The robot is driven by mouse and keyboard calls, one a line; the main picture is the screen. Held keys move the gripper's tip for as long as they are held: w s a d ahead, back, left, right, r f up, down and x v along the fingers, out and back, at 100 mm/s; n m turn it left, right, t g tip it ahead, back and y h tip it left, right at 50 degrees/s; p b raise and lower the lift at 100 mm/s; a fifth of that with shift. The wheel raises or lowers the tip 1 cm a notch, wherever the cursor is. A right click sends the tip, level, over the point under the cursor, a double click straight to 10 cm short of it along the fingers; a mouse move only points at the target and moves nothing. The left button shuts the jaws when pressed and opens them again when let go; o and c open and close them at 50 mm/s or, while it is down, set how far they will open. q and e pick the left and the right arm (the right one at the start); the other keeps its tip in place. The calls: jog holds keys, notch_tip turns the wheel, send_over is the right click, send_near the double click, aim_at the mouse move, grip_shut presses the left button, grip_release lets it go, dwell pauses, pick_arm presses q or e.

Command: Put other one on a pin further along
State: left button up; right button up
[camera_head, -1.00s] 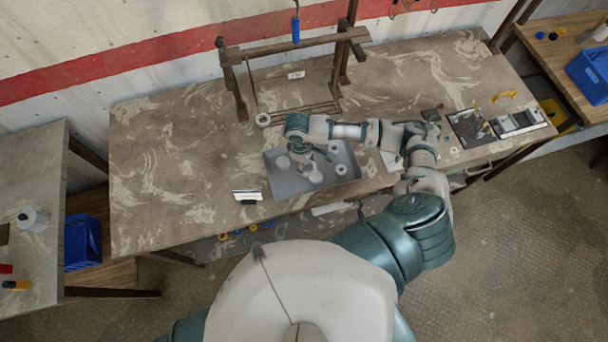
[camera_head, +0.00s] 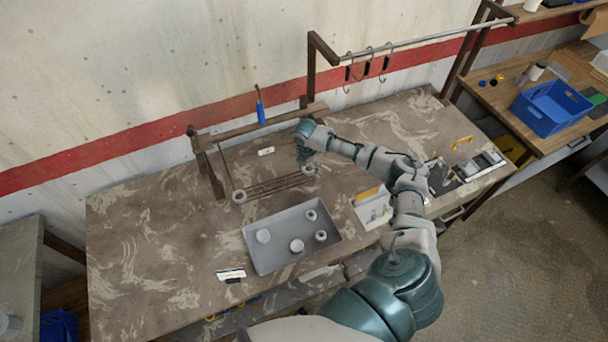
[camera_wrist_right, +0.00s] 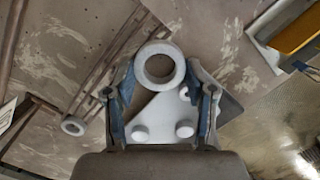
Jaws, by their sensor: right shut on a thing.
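My right gripper (camera_head: 306,155) is at the right end of the low rails of the dark wooden rack (camera_head: 216,178). It is shut on a pale ring (camera_wrist_right: 159,66), which sits between its fingertips in the wrist view and shows below the gripper in the head view (camera_head: 309,170). Whether this ring touches a pin is not clear. Another pale ring (camera_head: 239,196) is at the left end of the rails; it also shows in the wrist view (camera_wrist_right: 73,126). The pins themselves are too small to make out. My left gripper is out of view.
A grey tray (camera_head: 257,268) with several pale round pieces stands in front of the rack. A blue-handled tool (camera_head: 260,112) is upright at the rack's top bar. A small white-and-black item (camera_head: 231,275) lies left of the tray. The tabletop's left part is clear.

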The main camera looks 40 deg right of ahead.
jog(key=w+f+b, duration=0.1)
jog(key=w+d+f+b, duration=0.1)
jog(key=f+b, duration=0.1)
jog(key=shift+w+d, duration=0.15)
jog(key=shift+w, duration=0.25)
jog(key=shift+f, duration=0.65)
dwell(0.3)
jog(key=shift+a+p, duration=0.2)
jog(key=shift+p, duration=0.1)
jog(key=shift+f, duration=0.2)
dwell(0.4)
jog(key=shift+f+b, duration=0.7)
jog(key=shift+f, duration=0.55)
